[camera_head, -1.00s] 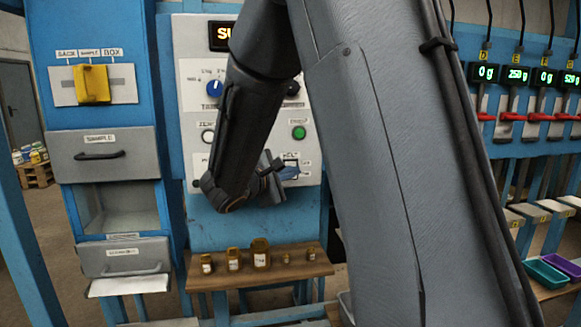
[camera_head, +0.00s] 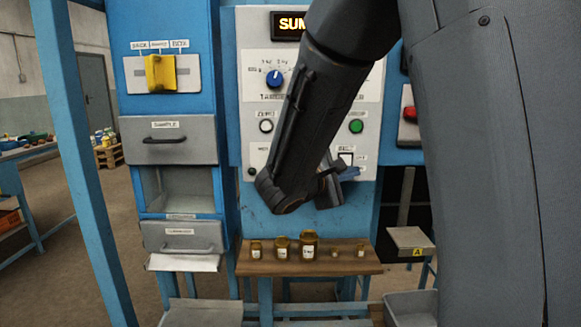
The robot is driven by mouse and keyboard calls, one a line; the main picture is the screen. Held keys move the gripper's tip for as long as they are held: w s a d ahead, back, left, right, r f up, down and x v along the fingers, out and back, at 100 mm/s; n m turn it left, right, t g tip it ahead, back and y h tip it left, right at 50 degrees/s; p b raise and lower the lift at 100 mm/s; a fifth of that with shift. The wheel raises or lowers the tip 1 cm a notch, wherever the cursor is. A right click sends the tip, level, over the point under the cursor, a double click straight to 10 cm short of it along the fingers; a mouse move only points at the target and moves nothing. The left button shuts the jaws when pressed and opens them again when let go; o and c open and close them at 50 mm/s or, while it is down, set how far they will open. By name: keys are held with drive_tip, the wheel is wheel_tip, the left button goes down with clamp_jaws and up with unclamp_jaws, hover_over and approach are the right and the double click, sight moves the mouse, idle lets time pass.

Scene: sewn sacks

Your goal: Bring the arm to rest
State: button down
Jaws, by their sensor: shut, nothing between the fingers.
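My gripper (camera_head: 345,178) is at the end of my dark grey arm, in front of the lower right of the white control panel (camera_head: 259,92). The wrist link partly hides it, and the fingers look small and dark, close together, with nothing seen between them. The arm is bent, with its forearm hanging down and to the left across the panel. I cannot tell whether the gripper touches the panel.
A low wooden shelf (camera_head: 262,268) with several brown jars (camera_head: 308,245) stands below the gripper. A blue cabinet with a yellow lever (camera_head: 160,72) and grey drawers (camera_head: 168,140) is to the left. A blue post (camera_head: 75,150) stands further left, with open floor behind.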

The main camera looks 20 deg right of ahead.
drive_tip(key=s+a+f+m+g+y, duration=0.3)
drive_tip(key=s+f+m+g+y, duration=0.4)
drive_tip(key=s+f, duration=0.9)
drive_tip(key=s+a+f+m+y, duration=0.2)
drive_tip(key=a+f+y, duration=0.1)
drive_tip(key=a, duration=0.3)
drive_tip(key=s+a+f+m+y, duration=0.2)
drive_tip(key=s+a+f+y, duration=0.1)
drive_tip(key=a, duration=0.3)
drive_tip(key=shift+a+f+m+g+y, duration=0.3)
drive_tip(key=shift+a+y, duration=0.1)
drive_tip(key=shift+y, duration=0.1)
